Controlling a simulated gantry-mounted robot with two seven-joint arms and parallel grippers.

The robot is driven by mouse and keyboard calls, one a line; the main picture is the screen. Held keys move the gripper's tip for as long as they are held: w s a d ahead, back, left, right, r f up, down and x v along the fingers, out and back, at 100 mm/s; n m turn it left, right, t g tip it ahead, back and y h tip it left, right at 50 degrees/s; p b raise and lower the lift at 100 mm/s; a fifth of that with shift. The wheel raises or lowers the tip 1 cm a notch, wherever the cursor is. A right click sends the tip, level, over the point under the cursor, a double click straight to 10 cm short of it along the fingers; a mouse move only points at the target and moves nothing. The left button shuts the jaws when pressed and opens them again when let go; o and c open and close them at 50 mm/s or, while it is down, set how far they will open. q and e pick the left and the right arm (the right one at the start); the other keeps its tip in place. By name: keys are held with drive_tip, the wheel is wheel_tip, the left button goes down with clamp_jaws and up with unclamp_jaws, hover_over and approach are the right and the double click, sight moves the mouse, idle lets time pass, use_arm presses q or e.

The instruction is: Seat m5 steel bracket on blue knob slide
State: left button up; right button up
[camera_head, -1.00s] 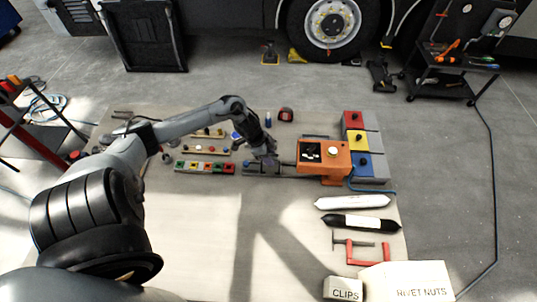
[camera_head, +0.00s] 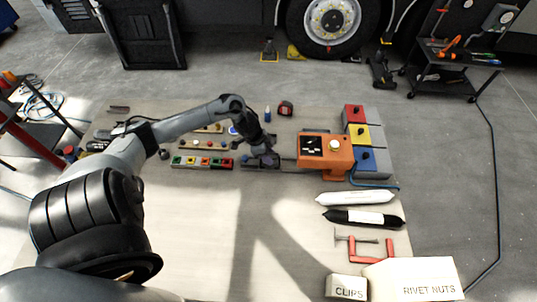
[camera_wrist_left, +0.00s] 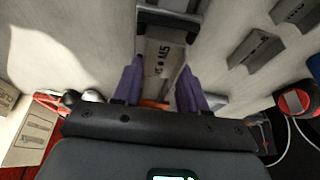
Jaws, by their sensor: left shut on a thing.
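My left gripper (camera_head: 262,162) is low over the mat, left of the orange box. In the left wrist view its purple fingers (camera_wrist_left: 160,88) are shut on a grey steel bracket (camera_wrist_left: 163,58) with dark "M5" lettering. A dark clamp-like piece (camera_wrist_left: 168,20) shows at the bracket's far end; I cannot tell whether they touch. In the head view the gripper mostly hides the bracket. I cannot make out for sure which part is the blue knob slide; a blue-topped block with a dark knob (camera_head: 366,158) stands right of the orange box. My right gripper is not in view.
The orange box (camera_head: 318,164) stands close to the right of the gripper. Strips with coloured blocks (camera_head: 202,162) lie to its left. A red tape measure (camera_head: 285,108) is behind. White and black tubes (camera_head: 356,198) lie at right. The mat's front middle is clear.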

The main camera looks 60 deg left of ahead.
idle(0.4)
use_arm(q)
drive_tip(key=shift+f+p, duration=0.15)
drive_tip(key=shift+p, duration=0.15)
idle(0.4)
drive_tip(key=shift+f, duration=0.25)
idle(0.5)
drive_tip(key=shift+f, duration=0.35)
idle(0.4)
drive_tip(key=shift+p, duration=0.3)
drive_tip(key=shift+f, duration=0.15)
idle(0.4)
drive_tip(key=shift+f, duration=0.1)
idle(0.5)
